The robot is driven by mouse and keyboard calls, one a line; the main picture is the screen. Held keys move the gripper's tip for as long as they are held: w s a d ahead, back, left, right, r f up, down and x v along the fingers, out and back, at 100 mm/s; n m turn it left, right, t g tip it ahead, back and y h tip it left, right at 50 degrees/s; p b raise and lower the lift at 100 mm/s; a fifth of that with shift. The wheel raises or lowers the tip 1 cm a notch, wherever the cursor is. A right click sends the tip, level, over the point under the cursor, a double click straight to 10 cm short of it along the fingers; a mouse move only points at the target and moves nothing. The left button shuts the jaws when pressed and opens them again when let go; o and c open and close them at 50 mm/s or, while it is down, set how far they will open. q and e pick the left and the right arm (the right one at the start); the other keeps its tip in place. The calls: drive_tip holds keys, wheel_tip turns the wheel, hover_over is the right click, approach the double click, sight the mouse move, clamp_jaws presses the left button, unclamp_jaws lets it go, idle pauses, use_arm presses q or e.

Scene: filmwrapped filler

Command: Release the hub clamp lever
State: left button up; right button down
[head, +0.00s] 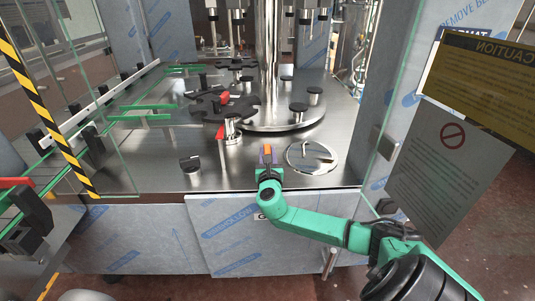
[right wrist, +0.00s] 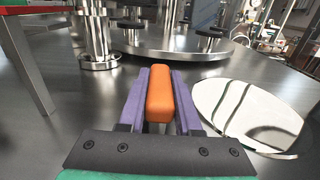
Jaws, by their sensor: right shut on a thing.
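My right gripper (head: 266,156) is low over the steel machine deck, near its front edge. In the right wrist view its two purple fingers (right wrist: 160,100) are shut on an orange bar (right wrist: 159,92), which lies lengthwise between them. Whether this bar is part of a lever or a loose piece, I cannot tell. A red lever-like piece (head: 221,131) shows beside a post left of the gripper, and another red piece (head: 225,97) sits on the dark star wheel (head: 212,106). I cannot tell which is the hub clamp lever. My left gripper is not in view.
A round shiny plate (head: 311,157) lies on the deck (head: 345,110) just right of the gripper. A short post with a dark top (head: 190,164) stands to the left. Green guide rails (head: 150,107) run at left. Glass panels flank the opening, and a central column (head: 268,60) stands behind.

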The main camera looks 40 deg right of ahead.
drive_tip(key=shift+f+h, duration=0.15)
drive_tip(key=shift+h, duration=0.15)
drive_tip(key=shift+s+d+m+g+h+p, duration=0.15)
drive_tip(key=shift+m+g+h+p, duration=0.15)
drive_tip(key=shift+m+g+h, duration=0.7)
drive_tip(key=shift+s+d+m+g+h, duration=0.1)
drive_tip(key=shift+s+m+g+h, duration=0.05)
drive_tip(key=shift+m+g+h, duration=0.65)
drive_tip(key=g, duration=0.1)
drive_tip(key=m+g+h, duration=0.1)
drive_tip(key=m+g, duration=0.1)
drive_tip(key=shift+s+d+f+b, duration=0.1)
drive_tip(key=shift+s+d+b, duration=0.15)
drive_tip(key=shift+b, duration=0.15)
drive_tip(key=shift+s+m+g+h+b, duration=0.2)
drive_tip(key=shift+m+g+h, duration=0.2)
drive_tip(key=shift+g, duration=0.3)
drive_tip(key=shift+s+m+g+h+b, duration=0.1)
drive_tip(key=shift+m+g+h+b, duration=0.15)
drive_tip(key=shift+m+g, duration=0.35)
drive_tip(key=shift+g, duration=0.3)
drive_tip(key=c, duration=0.6)
unclamp_jaws()
drive_tip(key=shift+d, duration=0.1)
